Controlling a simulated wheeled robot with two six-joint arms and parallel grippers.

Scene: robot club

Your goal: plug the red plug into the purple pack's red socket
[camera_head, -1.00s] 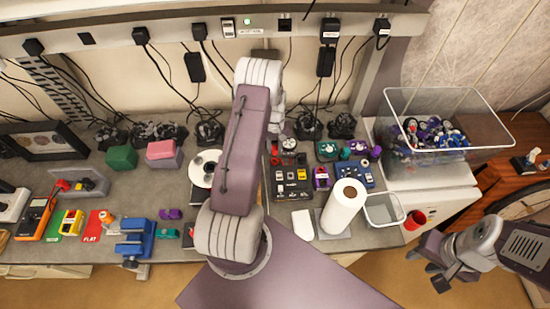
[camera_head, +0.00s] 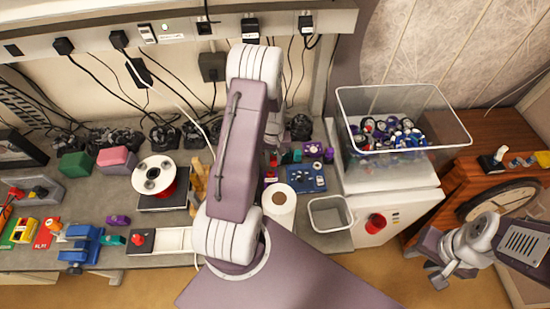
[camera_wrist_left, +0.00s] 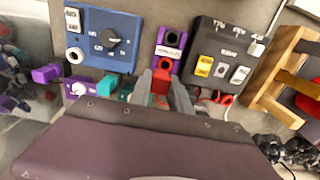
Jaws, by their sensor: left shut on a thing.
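In the left wrist view, my left gripper (camera_wrist_left: 163,82) is shut on the red plug (camera_wrist_left: 160,88). The purple pack (camera_wrist_left: 175,40) lies just beyond the fingertips, with a dark round hole, a white label and a red ring-shaped part at its near end. The plug sits right at that red part; I cannot tell whether it is inside the socket or only against it. In the head view my own left arm hides the left gripper and most of the pack. My right gripper (camera_head: 432,270) is empty and open, off the bench at the lower right.
A blue box with a dial (camera_wrist_left: 105,40) and a black switch box (camera_wrist_left: 215,60) flank the pack closely. A paper roll (camera_head: 279,202), an empty grey bin (camera_head: 329,228) and a clear crate (camera_head: 365,160) stand to the right. A wooden frame (camera_wrist_left: 270,85) is nearby.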

